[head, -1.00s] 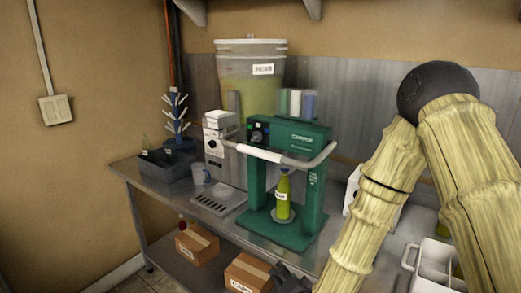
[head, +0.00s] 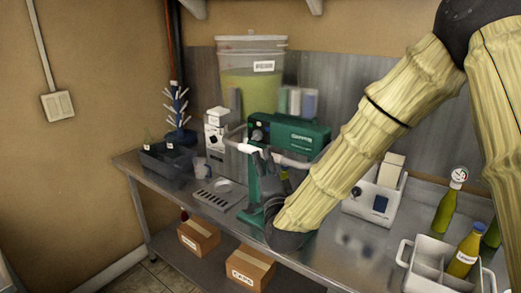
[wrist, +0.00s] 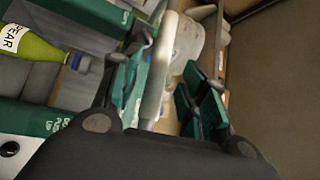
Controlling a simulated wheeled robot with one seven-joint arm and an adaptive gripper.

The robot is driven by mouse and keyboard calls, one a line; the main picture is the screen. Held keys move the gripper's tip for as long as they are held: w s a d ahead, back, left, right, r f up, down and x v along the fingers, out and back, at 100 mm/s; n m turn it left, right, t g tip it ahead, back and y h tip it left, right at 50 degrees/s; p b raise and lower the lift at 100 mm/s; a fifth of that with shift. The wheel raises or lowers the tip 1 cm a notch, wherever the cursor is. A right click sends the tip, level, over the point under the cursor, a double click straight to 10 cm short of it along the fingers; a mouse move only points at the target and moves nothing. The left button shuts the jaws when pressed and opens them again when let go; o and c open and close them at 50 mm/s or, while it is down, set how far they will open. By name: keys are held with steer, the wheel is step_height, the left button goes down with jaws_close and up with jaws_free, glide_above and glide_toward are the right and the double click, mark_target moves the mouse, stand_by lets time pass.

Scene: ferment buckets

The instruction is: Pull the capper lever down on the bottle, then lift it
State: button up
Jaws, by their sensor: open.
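The green capper (head: 295,138) stands on the steel bench. Its lever is a bar with a white grip (head: 243,147) across the front, at about the height of the capper's head. In the wrist view the white grip (wrist: 160,75) runs between the two fingers of my gripper (wrist: 168,95). The fingers are open, one on each side of the bar; I cannot tell whether either touches it. In the head view my gripper (head: 265,160) is at the front of the lever. The green bottle (wrist: 30,47) with a PEAR label stands in the capper, mostly hidden by my arm in the head view.
A dispenser (head: 217,135) and a dark bin (head: 167,160) stand left of the capper, with a large lidded bucket (head: 252,85) behind. To the right are a white device (head: 375,195), a bottle with a gauge (head: 445,213) and a white carrier (head: 430,268). Boxes (head: 250,270) sit below.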

mark_target(262, 157)
steer(key=shift+p+x, duration=0.75)
steer(key=shift+x, duration=1.9)
jaws_close()
